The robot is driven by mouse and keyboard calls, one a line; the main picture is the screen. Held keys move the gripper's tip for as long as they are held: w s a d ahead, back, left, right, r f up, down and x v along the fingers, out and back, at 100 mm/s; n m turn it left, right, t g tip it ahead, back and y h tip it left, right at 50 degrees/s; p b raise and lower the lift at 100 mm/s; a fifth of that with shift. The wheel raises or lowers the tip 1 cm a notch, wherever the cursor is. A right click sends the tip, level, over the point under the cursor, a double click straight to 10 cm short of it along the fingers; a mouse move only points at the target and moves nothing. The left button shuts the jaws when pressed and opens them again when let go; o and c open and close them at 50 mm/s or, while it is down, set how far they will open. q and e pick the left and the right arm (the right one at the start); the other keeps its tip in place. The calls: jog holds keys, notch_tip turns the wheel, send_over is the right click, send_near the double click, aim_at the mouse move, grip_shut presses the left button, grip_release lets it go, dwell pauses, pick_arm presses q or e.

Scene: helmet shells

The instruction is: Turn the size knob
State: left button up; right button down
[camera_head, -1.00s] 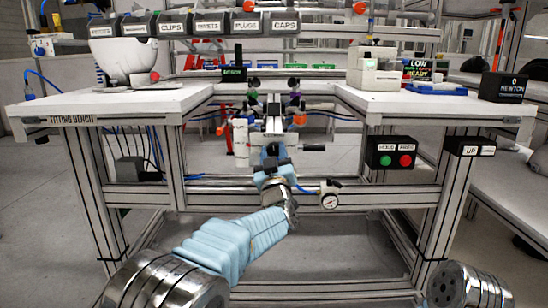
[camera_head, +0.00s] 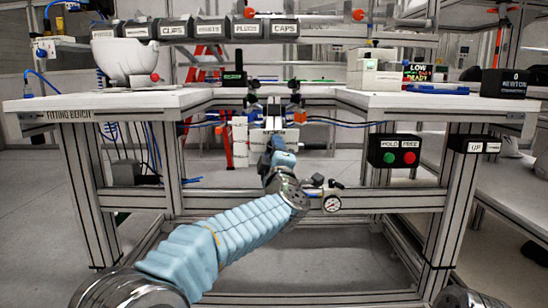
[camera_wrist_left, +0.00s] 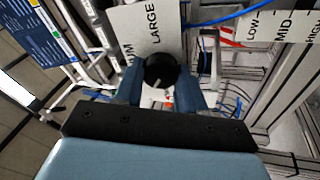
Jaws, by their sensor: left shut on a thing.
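The size knob (camera_wrist_left: 160,71) is a round black knob with a white pointer line, on a pale plate (camera_wrist_left: 138,25) in the left wrist view. The plate reads LARGE above the knob, and part of another size word shows to its left. My left gripper (camera_wrist_left: 161,82) has its blue fingers on either side of the knob and is shut on it. The pointer line slants toward the bottom of the picture. In the head view my left gripper (camera_head: 272,153) is at the middle of the bench, and the knob is hidden there. My right gripper is out of view.
The fitting bench (camera_head: 135,101) stands around the work spot, with a white helmet shell (camera_head: 124,57) at left. A HOLD/FREE button box (camera_head: 396,151) hangs at right. A small gauge (camera_head: 332,203) sits right of my left wrist. A LOW-MID-HIGH scale (camera_wrist_left: 268,28) is beside the knob.

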pick_arm(q)
jog(key=n+b, duration=0.1)
jog(key=n, duration=0.4)
jog(key=shift+f+n+g+b, duration=0.15)
jog(key=shift+n+g+b, duration=0.25)
dwell(0.4)
jog(key=o, duration=1.1)
jog(key=shift+c, duration=0.2)
jog(key=b+v, duration=0.1)
jog(key=v, duration=1.2)
jog(key=shift+s+b, duration=0.35)
jog(key=shift+b, duration=0.05)
jog(key=shift+d+f, duration=0.1)
